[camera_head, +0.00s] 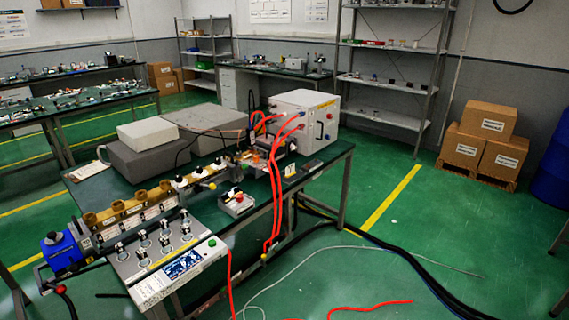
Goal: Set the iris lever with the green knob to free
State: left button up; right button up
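A microwave bench (135,207) of brass-coloured and metal sections runs along the front edge of a dark green table (95,185). A green round part (212,242) shows at the right end of the control panel (165,262) in front of the bench. I cannot tell whether it is a button or the knob of the iris lever. A small yellow knob (212,186) stands out near the middle of the bench. The iris lever and its setting are too small to make out. Neither of my grippers is in view.
A white cabinet (305,120) with red cables (276,195) stands at the table's right. A small box with a red button (237,202) sits by the front edge. A blue unit (60,250) is at the left end. Cables (400,250) lie on the green floor.

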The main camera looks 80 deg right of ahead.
aim_at(244, 166)
jog(key=z, duration=2.3)
jog(key=i+l+u, duration=0.15)
jog(key=i+l, duration=0.15)
jog(key=i, duration=0.15)
jog(key=i+l+u, duration=0.1)
jog(key=i+l, duration=0.2)
jog(key=i, duration=0.15)
